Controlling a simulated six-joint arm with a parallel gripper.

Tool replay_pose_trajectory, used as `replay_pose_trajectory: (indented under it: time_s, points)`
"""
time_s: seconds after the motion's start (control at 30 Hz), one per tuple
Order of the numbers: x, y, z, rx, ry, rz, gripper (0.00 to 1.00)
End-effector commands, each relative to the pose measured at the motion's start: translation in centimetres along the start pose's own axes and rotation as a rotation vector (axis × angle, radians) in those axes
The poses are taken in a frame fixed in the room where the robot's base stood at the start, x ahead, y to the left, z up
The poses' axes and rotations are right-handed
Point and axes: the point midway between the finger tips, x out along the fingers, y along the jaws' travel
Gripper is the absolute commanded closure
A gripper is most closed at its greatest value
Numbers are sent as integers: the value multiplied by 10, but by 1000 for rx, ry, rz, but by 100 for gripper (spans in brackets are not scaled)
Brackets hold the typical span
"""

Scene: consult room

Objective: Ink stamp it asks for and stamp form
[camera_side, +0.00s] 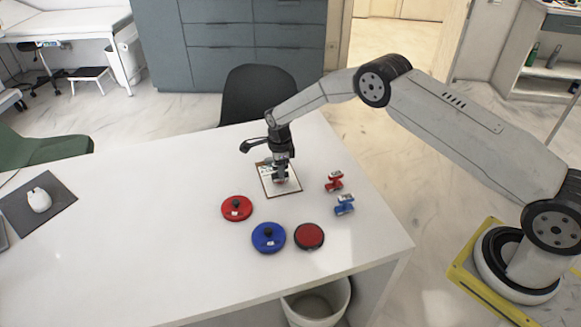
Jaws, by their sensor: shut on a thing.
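A form on a brown-edged board (267,183) lies on the white desk. My gripper (281,175) is low over the form, shut on a small stamp (281,181) that is mostly hidden by the fingers. I cannot tell whether the stamp touches the paper. A red stamp (334,181) and a blue stamp (344,204) lie to the right of the form. A round open pad (309,236) with a red face sits at the front. A red lidded round pad (237,208) and a blue lidded one (268,237) are to its left.
A black chair (258,92) stands behind the desk. A white bin (316,305) is below its front edge.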

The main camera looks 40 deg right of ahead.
Motion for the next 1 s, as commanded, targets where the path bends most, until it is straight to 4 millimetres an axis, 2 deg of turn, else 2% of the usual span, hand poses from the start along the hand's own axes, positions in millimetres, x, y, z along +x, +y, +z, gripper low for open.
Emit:
replay_pose_trajectory:
  time_s: [0.8,1.0]
  points:
    - [-47,0,0,0,-1,-1,100]
    - [-53,0,0,0,0,1,100]
